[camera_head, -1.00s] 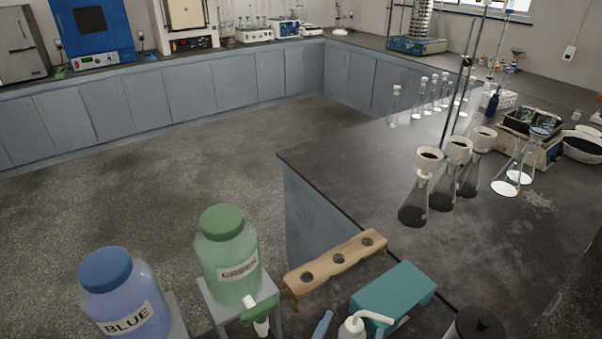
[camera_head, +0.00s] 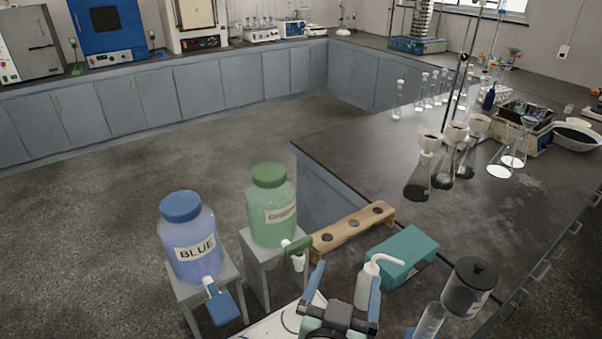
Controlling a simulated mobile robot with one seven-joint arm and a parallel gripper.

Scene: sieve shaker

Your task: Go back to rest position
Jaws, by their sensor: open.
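My gripper (camera_head: 347,274) is at the bottom of the head view, with two blue fingers spread apart and pointing away from me. It is open, and I see nothing held between the fingers. A white wash bottle (camera_head: 367,287) stands close to the right finger, which partly covers it; I cannot tell whether they touch. My arm's white link shows at the bottom edge, left of the gripper.
A teal box (camera_head: 402,257), a wooden rack (camera_head: 352,230) and a dark-lidded jar (camera_head: 468,288) are near the gripper. Blue (camera_head: 190,240) and green (camera_head: 271,206) jugs with taps stand on grey stands at left. Flasks with funnels (camera_head: 418,180) stand on the bench. Open floor lies left.

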